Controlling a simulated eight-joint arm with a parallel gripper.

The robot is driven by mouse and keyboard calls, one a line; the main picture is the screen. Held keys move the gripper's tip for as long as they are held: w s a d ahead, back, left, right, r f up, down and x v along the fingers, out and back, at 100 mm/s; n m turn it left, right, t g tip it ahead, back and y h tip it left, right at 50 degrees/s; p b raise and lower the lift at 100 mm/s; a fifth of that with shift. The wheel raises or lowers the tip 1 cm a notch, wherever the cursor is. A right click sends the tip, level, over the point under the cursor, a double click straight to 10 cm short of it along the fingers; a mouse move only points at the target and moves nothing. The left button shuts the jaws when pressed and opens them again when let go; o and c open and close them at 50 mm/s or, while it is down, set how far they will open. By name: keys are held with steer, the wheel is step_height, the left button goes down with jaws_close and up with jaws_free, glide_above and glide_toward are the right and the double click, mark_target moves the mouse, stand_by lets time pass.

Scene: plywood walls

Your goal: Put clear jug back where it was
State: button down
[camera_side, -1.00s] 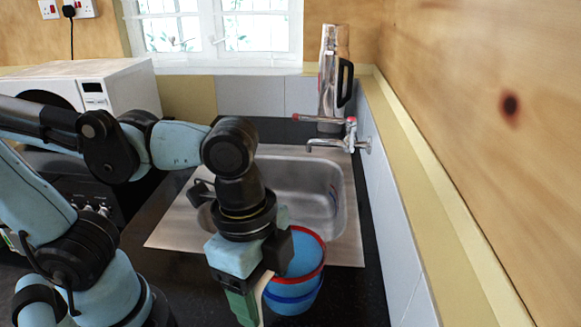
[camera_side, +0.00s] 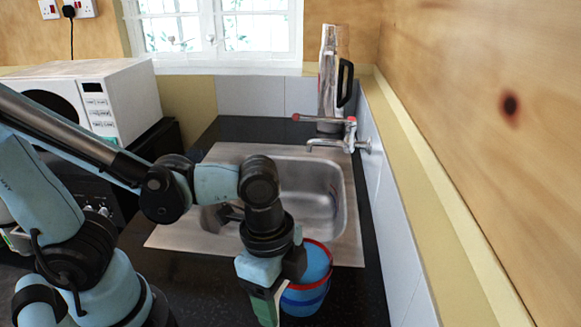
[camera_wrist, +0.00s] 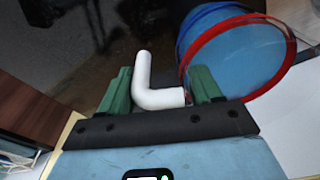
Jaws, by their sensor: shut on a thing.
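A tall clear jug (camera_side: 328,85) with a black handle stands upright at the back right, behind the tap in the side view. My gripper (camera_side: 268,308) is low over the front counter, far from that jug. It is shut on the white handle (camera_wrist: 143,85) of a blue mug (camera_side: 306,297) with a red rim. In the wrist view, the handle lies between the green fingers (camera_wrist: 160,80), and the mug (camera_wrist: 238,62) is at upper right. My gripper covers part of the mug in the side view; whether its base touches the counter is unclear.
A steel sink (camera_side: 312,185) lies between the mug and the jug. A tap (camera_side: 332,144) with a red-tipped lever stands at its back right. A tiled wall (camera_side: 400,240) borders the right. A white microwave (camera_side: 120,95) stands at left. Dark counter (camera_side: 350,295) is free beside the mug.

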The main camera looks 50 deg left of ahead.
steer(key=shift+f, duration=0.15)
steer(key=shift+c, duration=1)
jaws_free()
step_height(320, 180, up, 12)
steer(key=a, duration=0.1)
steer(key=shift+s+a, duration=0.2)
